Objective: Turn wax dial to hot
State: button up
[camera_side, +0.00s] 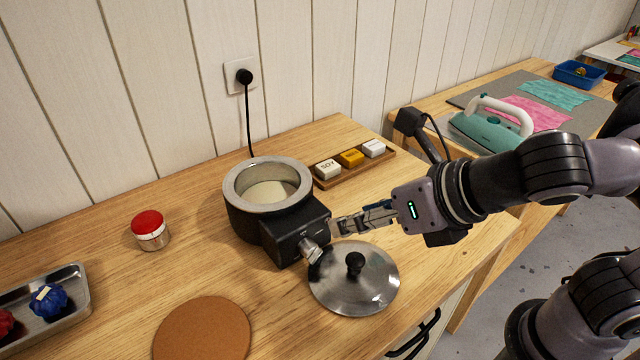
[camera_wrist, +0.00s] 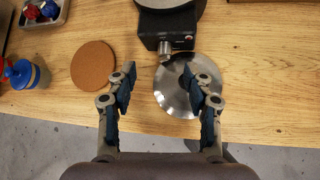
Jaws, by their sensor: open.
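The wax pot (camera_side: 262,205) is a black round heater with a pale rim and cream wax inside, standing on the wooden table. Its control box (camera_side: 300,235) juts out at the front right and carries a metal dial (camera_side: 311,249). In the wrist view the dial (camera_wrist: 165,47) shows at the front of the box, beyond the fingertips. My gripper (camera_side: 338,235) is at the right of the box, pointing at it. In the wrist view my gripper (camera_wrist: 160,80) is open and empty, its fingers apart and short of the dial. The dial's markings are too small to read.
A metal lid (camera_side: 376,284) with a black knob lies below my gripper, in front of the dial. A cork mat (camera_side: 203,330) and a red-topped jar (camera_side: 150,230) are to the left. A tray of wax blocks (camera_side: 384,155) stands behind. The pot's cord runs to a wall socket (camera_side: 238,77).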

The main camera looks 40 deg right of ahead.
send_near(316, 250)
jog(key=shift+x, duration=4.7)
grip_shut()
